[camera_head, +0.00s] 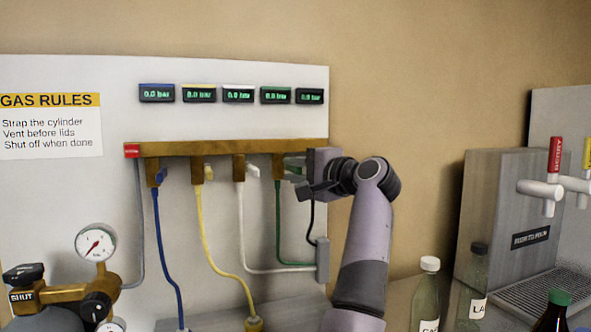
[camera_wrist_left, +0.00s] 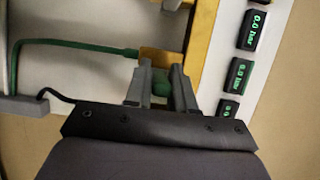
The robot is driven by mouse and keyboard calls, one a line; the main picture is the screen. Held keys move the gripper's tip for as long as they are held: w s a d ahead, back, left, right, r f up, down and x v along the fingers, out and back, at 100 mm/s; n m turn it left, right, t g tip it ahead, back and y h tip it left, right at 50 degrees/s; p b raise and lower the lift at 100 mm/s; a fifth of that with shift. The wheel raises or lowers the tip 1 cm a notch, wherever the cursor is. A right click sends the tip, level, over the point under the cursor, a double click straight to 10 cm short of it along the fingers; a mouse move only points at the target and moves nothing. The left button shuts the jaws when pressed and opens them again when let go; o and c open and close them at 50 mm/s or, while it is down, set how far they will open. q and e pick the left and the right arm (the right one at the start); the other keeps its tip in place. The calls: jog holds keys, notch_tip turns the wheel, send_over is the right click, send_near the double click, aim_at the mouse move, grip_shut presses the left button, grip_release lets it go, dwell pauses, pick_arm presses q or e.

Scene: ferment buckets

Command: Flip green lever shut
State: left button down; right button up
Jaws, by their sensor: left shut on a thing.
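The green lever (camera_wrist_left: 160,82) shows between the two fingers of my left gripper (camera_wrist_left: 161,90) in the left wrist view. The gripper is shut on it, and the fingers hide part of it. In the head view my left gripper (camera_head: 294,170) reaches in from the right side of the brass manifold (camera_head: 225,149), at its rightmost valve. The green hose (camera_head: 278,215) hangs below that valve. The lever's exact angle is hard to tell behind the fingers. My right gripper is not in view.
The blue lever (camera_head: 160,175), yellow lever (camera_head: 209,172) and white lever (camera_head: 253,171) are to the left, with hoses hanging below. Small displays above read 0.0 bar. A pressure gauge (camera_head: 97,243) stands lower left. Bottles, including a clear one (camera_head: 427,290), stand lower right.

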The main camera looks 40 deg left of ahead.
pick_arm(q)
jog(key=c, duration=1)
grip_release()
jog(key=shift+r, duration=0.1)
jog(key=shift+c, duration=0.2)
jog(key=shift+d, duration=0.3)
jog(key=d, duration=0.2)
jog(key=d+b, duration=0.1)
jog(key=d, duration=0.3)
jog(key=shift+s+d+b, duration=0.35)
